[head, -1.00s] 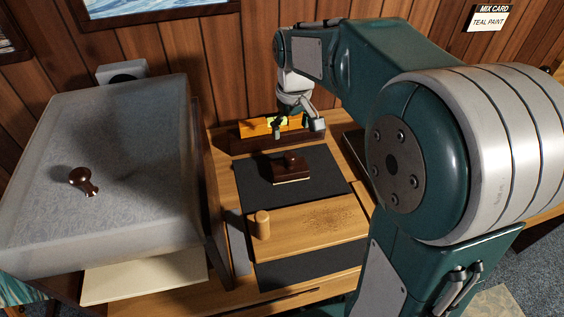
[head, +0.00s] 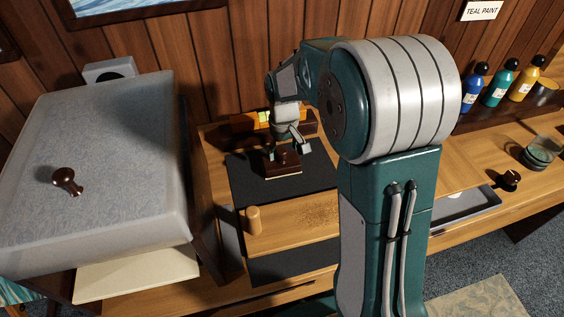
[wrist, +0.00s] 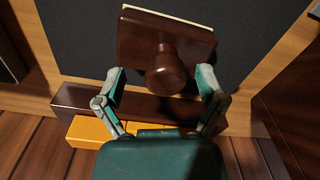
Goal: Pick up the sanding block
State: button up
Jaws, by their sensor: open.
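The sanding block (head: 282,166) is a dark brown block with a round knob and a pale underside edge. It sits on the dark mat (head: 240,185) on the wooden bench. In the wrist view the block (wrist: 190,35) lies just ahead of my gripper, with its knob (wrist: 166,72) between the fingers. My gripper (wrist: 162,82) is open, one finger on each side of the knob, and no contact is clear. In the head view my gripper (head: 290,148) is over the block and hides part of it.
A large grey-topped box (head: 95,170) stands at left. A dark rack with orange pieces (head: 243,121) is behind. Paint bottles (head: 497,88) stand at right.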

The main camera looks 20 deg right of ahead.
jog(key=shift+f, duration=0.75)
jog(key=shift+a, duration=0.5)
jog(key=c, duration=0.9)
jog(key=shift+d, duration=0.1)
grip_shut()
jog(key=shift+d, duration=0.15)
